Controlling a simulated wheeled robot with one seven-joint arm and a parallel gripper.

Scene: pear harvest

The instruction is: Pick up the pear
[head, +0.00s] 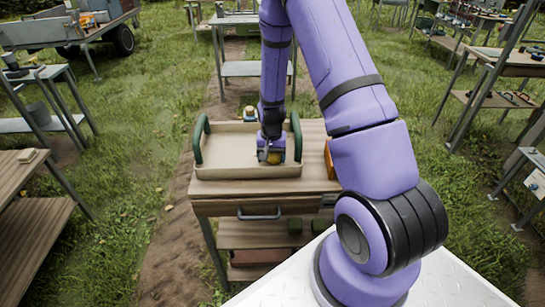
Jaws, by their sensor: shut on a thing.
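In the head view my gripper (270,156) points down inside a beige tray (222,172) with green handles. The tray stands on a wooden table. My gripper is shut on a small yellowish pear (276,157) near the tray's right side. The fingers hide much of the pear, and I cannot tell whether it touches the tray floor. The left part of the tray looks empty.
The wooden table (255,206) has a drawer with a grey handle and a shelf below. An orange-brown object (330,160) stands right of the tray. A small bottle-like item (249,114) is behind it. Other benches stand left and right, with grass between.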

